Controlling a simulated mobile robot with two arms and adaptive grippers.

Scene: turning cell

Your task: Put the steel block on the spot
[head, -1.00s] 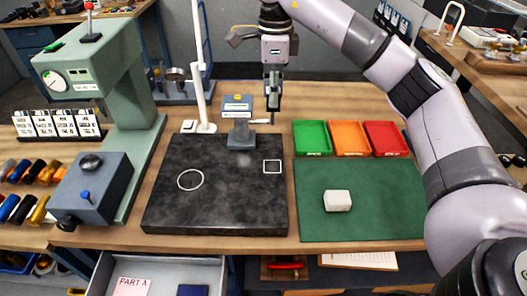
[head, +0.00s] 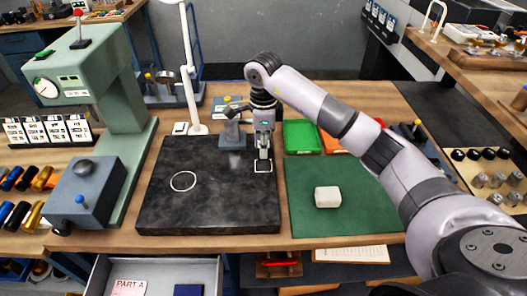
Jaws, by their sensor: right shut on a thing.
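My right gripper (head: 263,155) points down over the far right part of the black plate (head: 210,215). It is shut on a small grey piece, which looks like the steel block (head: 264,153); the fingers hide much of it. Its lower end is at the white square outline (head: 263,171) on the plate; I cannot tell whether it touches the plate. A white circle outline (head: 183,181) lies on the plate's left part. My left gripper is not in view.
A pale block (head: 328,197) lies on the green mat (head: 345,222). A grey-blue stand (head: 232,136) is just left of my gripper. Green (head: 302,137) and orange (head: 333,143) bins are behind the mat. A green press (head: 85,75) stands left. The plate's middle is clear.

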